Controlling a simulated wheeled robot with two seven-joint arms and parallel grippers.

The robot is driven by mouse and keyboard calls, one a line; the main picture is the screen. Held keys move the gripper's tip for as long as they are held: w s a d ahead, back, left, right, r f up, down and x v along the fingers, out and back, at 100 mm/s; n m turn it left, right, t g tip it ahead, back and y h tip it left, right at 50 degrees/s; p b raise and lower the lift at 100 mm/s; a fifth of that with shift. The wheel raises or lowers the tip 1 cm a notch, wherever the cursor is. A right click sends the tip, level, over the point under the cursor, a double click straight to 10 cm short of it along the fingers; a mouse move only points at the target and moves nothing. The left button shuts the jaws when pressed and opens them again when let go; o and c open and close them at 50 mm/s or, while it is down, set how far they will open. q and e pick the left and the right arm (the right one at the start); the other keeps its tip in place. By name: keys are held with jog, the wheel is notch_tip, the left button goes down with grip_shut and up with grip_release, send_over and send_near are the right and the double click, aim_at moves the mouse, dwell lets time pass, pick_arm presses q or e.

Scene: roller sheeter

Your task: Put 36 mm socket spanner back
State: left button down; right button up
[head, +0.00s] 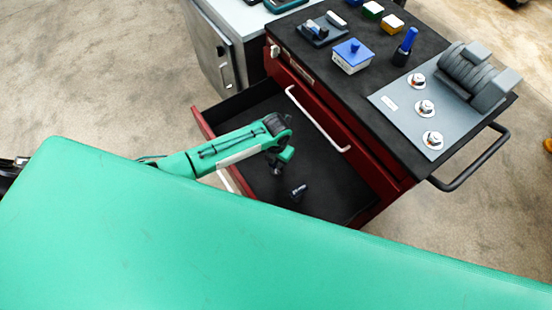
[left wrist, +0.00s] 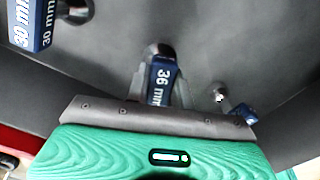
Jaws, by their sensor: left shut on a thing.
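The 36 mm socket spanner (left wrist: 160,83) has a blue label with white "36 mm" and a metal head. My left gripper (head: 284,156) is shut on it over the open drawer (head: 330,190); it also shows in the left wrist view (left wrist: 162,98). In the head view the gripper mostly hides the held spanner. Whether it touches the drawer floor I cannot tell. A 30 mm spanner (left wrist: 42,22) shows at the upper left of the left wrist view, and a smaller blue-labelled spanner (left wrist: 243,113) at its right. My right gripper is not in view.
The drawer belongs to a red tool trolley (head: 400,185). Its black top carries a blue-lidded box (head: 352,56), a blue-handled tool (head: 405,46) and a grey roller device (head: 475,75). A small dark object (head: 299,192) lies in the drawer; the floor right of it is bare.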

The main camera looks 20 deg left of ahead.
pick_arm(q)
jog(key=shift+f, duration=0.1)
jog(key=c, duration=1.2)
grip_release()
jog(key=shift+r, duration=0.2)
notch_tip(320, 180, up, 12)
jog(key=shift+b, duration=0.35)
jog(key=shift+f, duration=0.1)
